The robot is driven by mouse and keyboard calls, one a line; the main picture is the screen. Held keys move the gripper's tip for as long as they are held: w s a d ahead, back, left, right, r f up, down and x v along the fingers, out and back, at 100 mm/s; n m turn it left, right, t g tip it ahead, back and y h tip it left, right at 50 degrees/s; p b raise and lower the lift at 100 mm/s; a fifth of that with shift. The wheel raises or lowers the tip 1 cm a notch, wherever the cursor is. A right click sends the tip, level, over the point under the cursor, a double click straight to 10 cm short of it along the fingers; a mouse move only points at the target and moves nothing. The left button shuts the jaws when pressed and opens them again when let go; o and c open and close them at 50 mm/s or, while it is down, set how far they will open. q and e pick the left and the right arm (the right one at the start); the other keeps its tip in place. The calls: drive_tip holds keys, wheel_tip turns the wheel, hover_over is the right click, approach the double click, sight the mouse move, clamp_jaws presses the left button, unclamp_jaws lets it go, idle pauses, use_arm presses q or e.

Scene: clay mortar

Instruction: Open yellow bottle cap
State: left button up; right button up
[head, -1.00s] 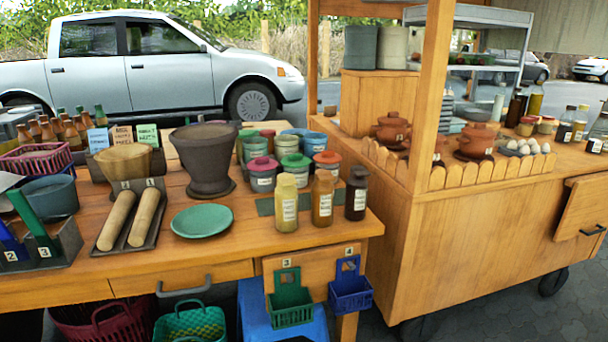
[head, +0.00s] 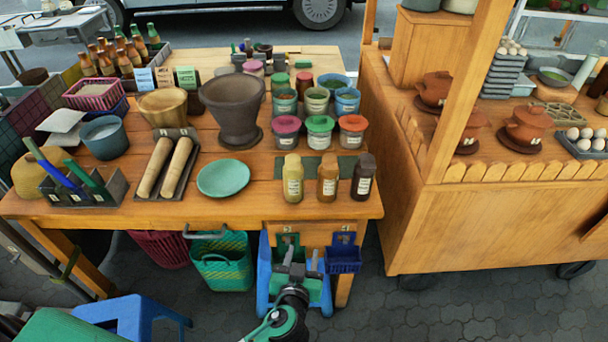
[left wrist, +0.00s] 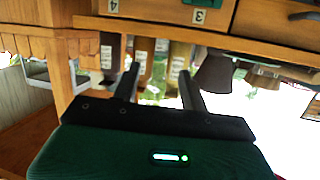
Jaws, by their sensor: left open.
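The yellow bottle (head: 292,182) stands upright with its cap (head: 292,159) on, at the left of a row of three bottles near the table's front edge. My left gripper (head: 302,254) is open and empty, in front of the table and below the tabletop, apart from the bottle. In the left wrist view, which is upside down, the open fingers (left wrist: 158,80) point toward the table, and the yellow bottle (left wrist: 179,62) shows between them. My right gripper is not in view.
A brown bottle (head: 327,178) and a dark bottle (head: 363,178) stand close to its right. Lidded jars (head: 320,132) stand behind. A green plate (head: 223,178) and a large mortar (head: 232,108) are to the left. Hanging baskets (head: 343,258) and a blue stool stand near the gripper.

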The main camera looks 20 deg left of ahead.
use_arm(q)
drive_tip(key=w+a+r+n+t+y+p, duration=0.25)
drive_tip(key=r+y+p, duration=0.2)
drive_tip(key=r, duration=0.65)
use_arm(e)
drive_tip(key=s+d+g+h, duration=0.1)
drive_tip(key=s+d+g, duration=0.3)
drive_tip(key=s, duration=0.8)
use_arm(q)
drive_tip(key=p, duration=0.6)
approach(293, 170)
drive_tip(key=shift+g+h, duration=0.25)
drive_tip(key=shift+h, duration=0.2)
drive_tip(key=x, duration=0.5)
drive_tip(key=r+x, duration=0.1)
drive_tip(key=x, duration=0.1)
drive_tip(key=shift+w+a+f, duration=0.1)
drive_tip(key=shift+w+a, duration=0.15)
drive_tip(key=shift+w+a+f, duration=0.1)
drive_tip(key=shift+w+a, duration=0.05)
drive_tip(key=shift+w, duration=0.25)
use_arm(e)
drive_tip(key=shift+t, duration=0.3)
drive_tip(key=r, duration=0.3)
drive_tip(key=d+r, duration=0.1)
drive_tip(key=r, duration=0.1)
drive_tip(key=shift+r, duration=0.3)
use_arm(q)
clamp_jaws()
